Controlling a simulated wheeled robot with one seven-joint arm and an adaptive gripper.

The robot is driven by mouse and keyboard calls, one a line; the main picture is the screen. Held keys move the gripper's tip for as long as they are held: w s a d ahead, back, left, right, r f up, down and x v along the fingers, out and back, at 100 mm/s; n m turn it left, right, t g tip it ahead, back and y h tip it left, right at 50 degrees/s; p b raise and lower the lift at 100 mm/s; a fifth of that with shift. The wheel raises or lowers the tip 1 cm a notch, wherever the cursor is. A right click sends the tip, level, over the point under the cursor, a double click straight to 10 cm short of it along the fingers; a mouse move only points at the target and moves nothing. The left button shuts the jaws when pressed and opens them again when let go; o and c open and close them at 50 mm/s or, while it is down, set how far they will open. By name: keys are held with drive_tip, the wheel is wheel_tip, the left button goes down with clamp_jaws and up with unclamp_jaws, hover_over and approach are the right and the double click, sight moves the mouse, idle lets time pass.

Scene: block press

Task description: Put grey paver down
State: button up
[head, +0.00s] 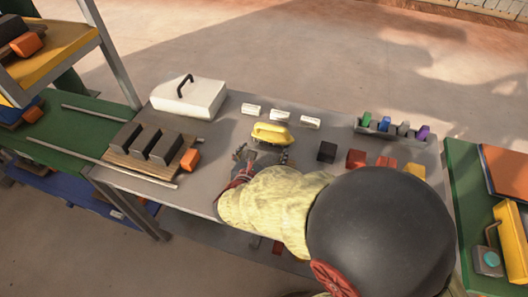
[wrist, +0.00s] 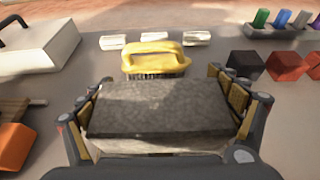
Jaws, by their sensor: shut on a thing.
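In the wrist view, a dark grey, speckled paver (wrist: 155,105) with a paler lower side fills the space between the fingers of my gripper (wrist: 162,112). The gripper is shut on its left and right sides. In the head view my gripper (head: 262,158) is over the grey table (head: 215,185), in front of the yellow-handled brush, and my arm hides most of it and the paver. I cannot tell whether the paver touches the table.
The yellow brush (head: 271,133) is just beyond the gripper. A wooden board (head: 125,160) with dark blocks lies left, a white box (head: 188,97) behind it. Black (head: 327,151) and red (head: 356,159) blocks stand right. A rack of coloured items (head: 390,130) is at back right.

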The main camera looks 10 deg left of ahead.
sight(259, 160)
drive_tip(key=shift+f, duration=0.3)
drive_tip(key=o, duration=1.8)
drive_tip(key=shift+r, duration=0.15)
drive_tip(key=p+v, duration=0.1)
drive_tip(key=v, duration=0.2)
drive_tip(key=p+v, duration=0.1)
drive_tip(key=v, duration=0.3)
drive_tip(key=p+v, duration=0.2)
drive_tip(key=v, duration=0.2)
drive_tip(key=shift+r, duration=0.3)
drive_tip(key=shift+s+r, duration=0.1)
drive_tip(key=shift+s, duration=0.4)
